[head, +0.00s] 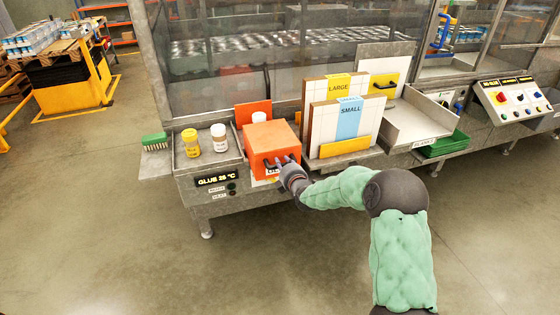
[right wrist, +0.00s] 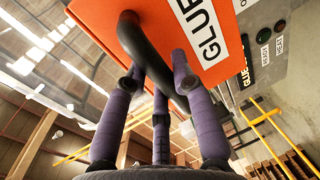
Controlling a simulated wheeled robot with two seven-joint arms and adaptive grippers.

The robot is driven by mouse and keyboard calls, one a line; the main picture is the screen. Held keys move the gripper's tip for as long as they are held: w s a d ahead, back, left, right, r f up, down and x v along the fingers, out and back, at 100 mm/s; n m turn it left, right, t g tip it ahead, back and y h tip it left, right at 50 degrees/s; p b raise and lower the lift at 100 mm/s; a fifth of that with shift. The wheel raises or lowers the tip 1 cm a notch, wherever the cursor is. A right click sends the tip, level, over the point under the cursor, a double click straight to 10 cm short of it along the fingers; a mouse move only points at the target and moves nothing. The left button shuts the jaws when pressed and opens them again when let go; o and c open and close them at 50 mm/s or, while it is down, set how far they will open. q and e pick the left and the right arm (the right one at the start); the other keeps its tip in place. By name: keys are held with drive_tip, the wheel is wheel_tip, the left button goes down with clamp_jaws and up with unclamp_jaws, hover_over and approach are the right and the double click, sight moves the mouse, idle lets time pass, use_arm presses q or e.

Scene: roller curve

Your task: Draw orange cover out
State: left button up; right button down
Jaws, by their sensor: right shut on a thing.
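The orange cover (head: 271,135) is a box-like block at the front of the metal station, beside the glue bottles. In the right wrist view the cover (right wrist: 172,22) carries a white GLUE label (right wrist: 207,28) and a dark curved handle (right wrist: 146,48). My right gripper (head: 281,162) is at the cover's front face. Its purple fingers (right wrist: 158,82) are closed around the handle. The part of the handle behind the fingers is hidden. My left gripper does not show.
A yellow-capped bottle (head: 190,142) and a white-capped one (head: 219,138) stand left of the cover. A green brush (head: 155,141) lies at the left end. LARGE and SMALL boards (head: 325,120) stand close on the right. The floor in front (head: 260,265) is clear.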

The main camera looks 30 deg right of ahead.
drive_tip(key=shift+s+a+f, duration=0.1)
drive_tip(key=shift+s+a, duration=0.1)
drive_tip(key=shift+s, duration=0.5)
drive_tip(key=shift+s+a, duration=0.15)
drive_tip(key=shift+s, duration=0.5)
drive_tip(key=c, duration=1)
unclamp_jaws()
drive_tip(key=v, duration=1.2)
